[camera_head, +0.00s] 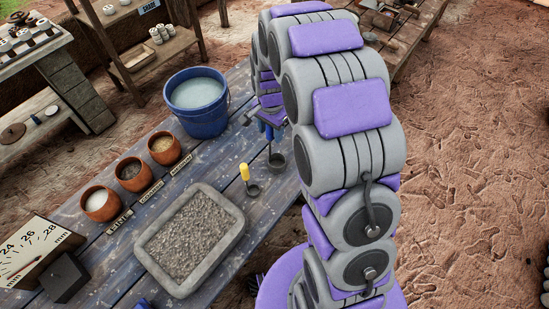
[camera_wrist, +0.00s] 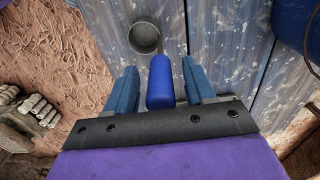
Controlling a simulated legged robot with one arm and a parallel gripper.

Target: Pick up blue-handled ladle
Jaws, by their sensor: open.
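The blue-handled ladle has a grey metal cup (camera_head: 276,161) on the blue plank table in the head view. Its blue handle (camera_wrist: 160,85) stands between my gripper's two fingers in the wrist view, with its cup (camera_wrist: 144,38) beyond the fingertips. My gripper (camera_wrist: 158,66) is open around the handle, with a gap on both sides. In the head view my gripper (camera_head: 266,122) is above the cup, and part of the handle is hidden by the fingers.
A yellow-handled ladle (camera_head: 245,173) stands to the left. A blue bucket (camera_head: 197,112) of pale liquid is behind it. A grey tray (camera_head: 147,249) of gravel and several orange bowls (camera_head: 164,148) fill the table's left. The table edge is close on the right.

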